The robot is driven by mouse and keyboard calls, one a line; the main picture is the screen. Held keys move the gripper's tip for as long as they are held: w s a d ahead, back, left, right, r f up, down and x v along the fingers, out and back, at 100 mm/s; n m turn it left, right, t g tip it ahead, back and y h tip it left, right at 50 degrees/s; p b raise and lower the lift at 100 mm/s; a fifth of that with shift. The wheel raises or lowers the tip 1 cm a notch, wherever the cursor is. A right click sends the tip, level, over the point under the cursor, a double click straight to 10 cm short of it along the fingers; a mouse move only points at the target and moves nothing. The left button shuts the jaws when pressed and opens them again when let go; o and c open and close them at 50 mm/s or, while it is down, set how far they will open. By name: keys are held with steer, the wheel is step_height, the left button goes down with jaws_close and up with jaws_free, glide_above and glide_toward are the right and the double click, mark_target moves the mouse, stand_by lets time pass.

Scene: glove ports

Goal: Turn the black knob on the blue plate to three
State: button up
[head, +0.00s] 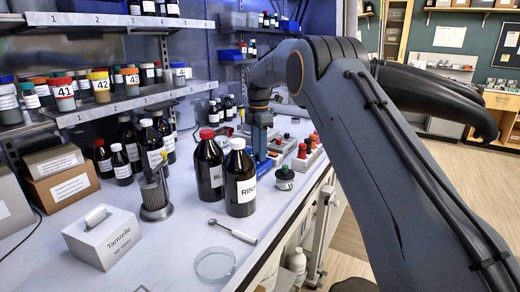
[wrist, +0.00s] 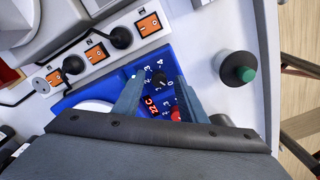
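The blue plate (wrist: 75,100) lies under my gripper in the wrist view, with white scale numbers, an orange-lit display (wrist: 151,105) and a small red part (wrist: 176,114). The black knob (wrist: 164,83) shows dark against the plate, beside the numbers. Contact and the pointer's exact setting cannot be told. In the head view my gripper (head: 259,145) points down at the blue plate (head: 276,157), and the knob is hidden.
A green-topped round piece (wrist: 238,68) stands right of the plate. Black-knobbed switches with orange labels (wrist: 97,53) sit beyond it. Two dark bottles (head: 239,180) with red and white caps stand near my gripper. A glass dish (head: 215,264) lies at the front.

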steer(key=shift+f, duration=0.25)
